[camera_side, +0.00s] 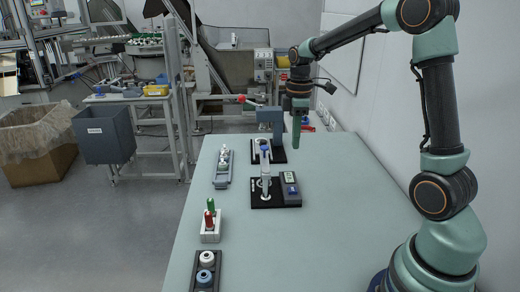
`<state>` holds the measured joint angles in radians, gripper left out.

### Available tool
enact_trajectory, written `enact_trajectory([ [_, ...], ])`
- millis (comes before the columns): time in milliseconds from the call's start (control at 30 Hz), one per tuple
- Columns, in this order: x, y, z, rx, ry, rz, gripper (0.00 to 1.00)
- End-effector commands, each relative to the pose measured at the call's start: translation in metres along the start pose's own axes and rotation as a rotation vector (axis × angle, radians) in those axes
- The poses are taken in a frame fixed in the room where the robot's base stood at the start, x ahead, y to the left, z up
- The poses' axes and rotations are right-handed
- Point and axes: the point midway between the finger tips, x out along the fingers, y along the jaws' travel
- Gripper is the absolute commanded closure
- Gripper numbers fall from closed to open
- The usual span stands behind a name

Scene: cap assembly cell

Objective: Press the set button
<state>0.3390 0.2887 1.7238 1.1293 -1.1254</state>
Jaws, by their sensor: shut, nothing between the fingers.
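A small grey control box (290,199) sits on the table at the right end of a black base plate. It has a small display (289,177) and a blue button (292,190) in front of it; any lettering is too small to read. My gripper (296,146) points straight down with its fingers together, empty. In the picture it is above the control box and apart from it. How far it stands behind the box is hard to tell from this one view.
A white stand (265,178) rises from the black plate left of the box. A grey-blue press (270,118) stands behind. A grey tray (223,170), a white holder (211,232) with red and green pieces, and a dark tray (205,286) line the left edge. The right table is clear.

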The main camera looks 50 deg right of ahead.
Motion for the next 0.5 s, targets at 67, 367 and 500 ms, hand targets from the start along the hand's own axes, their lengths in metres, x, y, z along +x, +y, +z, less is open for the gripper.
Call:
enact_trajectory([
  [67,0.003,0.000,0.000,0.000,0.000,-0.001,1.00],
  [367,0.047,-0.001,0.000,0.001,-0.003,-0.006,1.00],
  [500,0.075,-0.002,0.001,0.001,-0.003,-0.007,1.00],
])
